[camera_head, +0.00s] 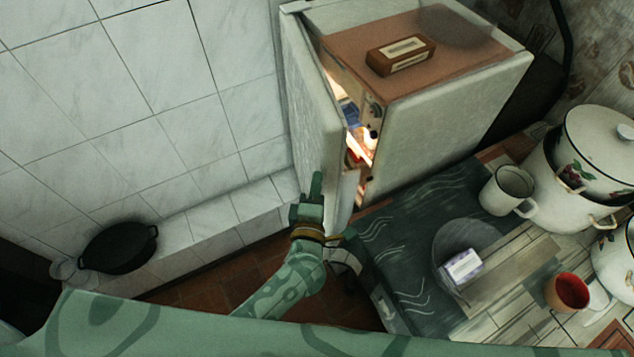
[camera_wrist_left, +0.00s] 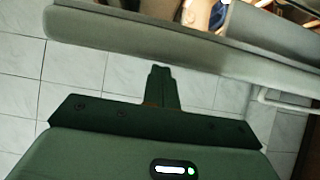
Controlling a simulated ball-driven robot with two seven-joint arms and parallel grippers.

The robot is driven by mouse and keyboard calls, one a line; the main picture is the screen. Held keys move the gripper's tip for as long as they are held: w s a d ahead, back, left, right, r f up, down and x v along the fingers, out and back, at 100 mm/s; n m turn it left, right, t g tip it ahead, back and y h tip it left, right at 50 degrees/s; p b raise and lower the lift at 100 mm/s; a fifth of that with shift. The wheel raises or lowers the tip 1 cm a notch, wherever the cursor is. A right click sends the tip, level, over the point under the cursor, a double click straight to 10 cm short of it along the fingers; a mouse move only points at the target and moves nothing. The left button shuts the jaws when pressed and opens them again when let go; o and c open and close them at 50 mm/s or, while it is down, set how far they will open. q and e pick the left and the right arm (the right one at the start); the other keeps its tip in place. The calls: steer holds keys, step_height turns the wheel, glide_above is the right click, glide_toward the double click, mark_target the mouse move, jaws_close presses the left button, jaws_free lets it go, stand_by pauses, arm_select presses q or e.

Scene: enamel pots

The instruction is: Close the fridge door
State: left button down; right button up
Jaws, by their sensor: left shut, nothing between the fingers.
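The white fridge (camera_head: 440,125) stands at the top middle of the head view, with a brown top panel. Its door (camera_head: 308,110) is partly open, swung out to the left, with a lit gap between door and body. Items show inside the gap, some red and blue. My left gripper (camera_head: 317,188) is shut and empty, with its fingertips by the lower part of the door. In the left wrist view the shut fingers (camera_wrist_left: 160,75) point toward the door edge (camera_wrist_left: 170,38), and shelf contents show beyond it. Whether the fingers touch the door I cannot tell. My right gripper is out of view.
A brown box (camera_head: 400,54) lies on the fridge top. A counter to the right carries a white mug (camera_head: 507,190), a red cup (camera_head: 567,292), a small packet (camera_head: 461,268) and large enamel pots (camera_head: 602,150). A black pan (camera_head: 119,248) sits on the tiled ledge at left.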

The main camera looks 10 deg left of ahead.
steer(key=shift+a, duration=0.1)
